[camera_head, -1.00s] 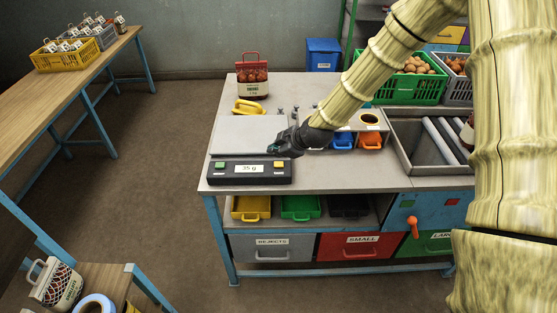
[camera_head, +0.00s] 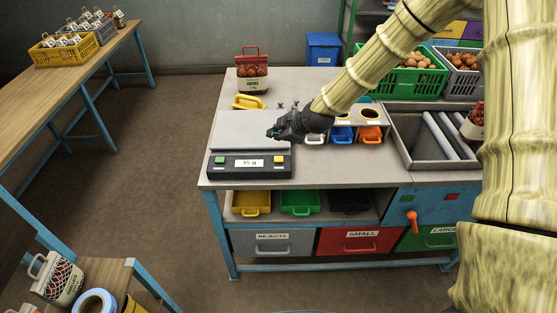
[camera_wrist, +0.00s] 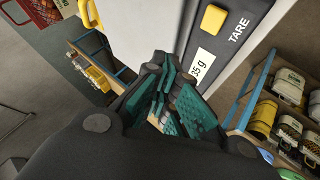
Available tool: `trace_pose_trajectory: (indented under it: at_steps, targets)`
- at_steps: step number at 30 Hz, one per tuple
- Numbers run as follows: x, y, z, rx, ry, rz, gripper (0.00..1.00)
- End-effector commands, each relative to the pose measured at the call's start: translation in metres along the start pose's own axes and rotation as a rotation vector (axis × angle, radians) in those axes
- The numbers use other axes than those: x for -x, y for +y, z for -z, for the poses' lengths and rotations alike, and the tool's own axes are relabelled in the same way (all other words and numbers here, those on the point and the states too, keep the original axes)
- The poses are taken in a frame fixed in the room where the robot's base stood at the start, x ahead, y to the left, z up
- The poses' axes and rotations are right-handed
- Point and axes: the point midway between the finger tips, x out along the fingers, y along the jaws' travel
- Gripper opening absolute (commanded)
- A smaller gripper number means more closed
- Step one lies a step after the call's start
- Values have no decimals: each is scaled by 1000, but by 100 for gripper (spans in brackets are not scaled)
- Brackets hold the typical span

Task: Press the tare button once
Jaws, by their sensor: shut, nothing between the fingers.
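The scale has a pale plate (camera_head: 238,130) and a dark front panel (camera_head: 225,171) with a "35 g" display. A green button (camera_head: 220,160) is at the panel's left and a yellow button (camera_head: 279,160) at its right. In the wrist view the word TARE stands beside the yellow button (camera_wrist: 213,19). The plate looks empty. My gripper (camera_head: 272,132) is shut and empty, above the right part of the plate and behind the yellow button. In the wrist view its green-padded fingers (camera_wrist: 172,85) are apart from the button.
A yellow scoop-like item (camera_head: 249,102) and a red-topped sack (camera_head: 252,74) stand behind the scale. Small coloured bins (camera_head: 341,135) and a grey roller tray (camera_head: 410,150) are to the right. The bench's front left edge is clear.

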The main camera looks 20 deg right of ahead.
Motion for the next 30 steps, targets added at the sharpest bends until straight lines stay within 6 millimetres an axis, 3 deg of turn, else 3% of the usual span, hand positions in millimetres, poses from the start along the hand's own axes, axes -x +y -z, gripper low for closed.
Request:
trace_pose_trajectory:
  at_steps: [16,30]
  targets:
    - [-44,-32,-32,0,-1,0,0]
    - [-50,-36,-36,-1,0,-1,0]
